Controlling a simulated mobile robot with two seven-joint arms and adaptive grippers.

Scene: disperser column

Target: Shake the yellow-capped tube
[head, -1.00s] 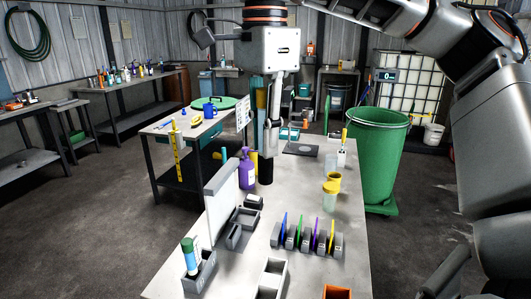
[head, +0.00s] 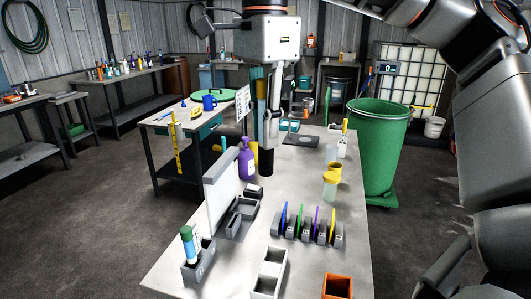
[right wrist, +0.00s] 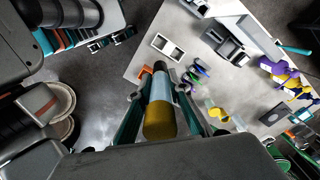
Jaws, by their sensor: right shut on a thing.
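My right gripper (head: 270,132) hangs down over the middle of the grey table and is shut on the yellow-capped tube (head: 261,97). The tube looks about upright, with the yellow end up and a dark lower end. A finger hides part of it. I cannot tell from the head view how far its lower end is above the table. In the right wrist view the yellow cap (right wrist: 159,122) is nearest the camera, with a pale blue-grey body and dark far end between the fingers. My left gripper is not in view.
A purple bottle (head: 246,160) stands just left of the tube. A rack with coloured plates (head: 308,232), a yellow-lidded jar (head: 330,187), an orange box (head: 337,287) and a green-capped tube (head: 189,245) in a grey holder are nearer. A green bin (head: 375,150) stands right of the table.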

